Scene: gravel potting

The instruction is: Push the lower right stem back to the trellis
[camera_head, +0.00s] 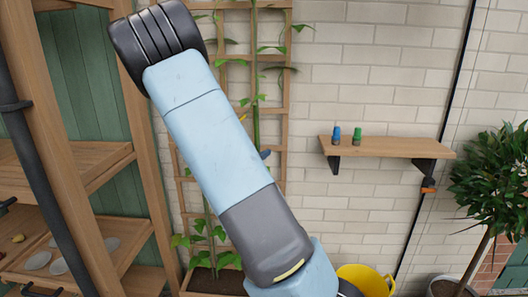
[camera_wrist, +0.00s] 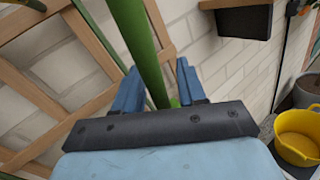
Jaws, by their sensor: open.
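The wooden trellis (camera_head: 288,62) stands against the brick wall, partly hidden behind my arm in the head view. A green stem (camera_head: 255,90) with leaves runs up in front of it, to the right of my arm. In the wrist view, a thick green stem (camera_wrist: 132,25) passes down between the two blue fingers of my gripper (camera_wrist: 158,78). The fingers are apart, one on each side of it; I cannot tell whether either touches it. Trellis slats (camera_wrist: 30,88) lie behind, mostly to the left. How far the stem stands from the trellis cannot be told.
A wooden shelf (camera_head: 385,148) with a blue and a green small item is on the wall to the right. A yellow bucket (camera_head: 368,282) and a potted tree (camera_head: 495,180) stand at the right. A wooden rack (camera_head: 50,120) fills the left side.

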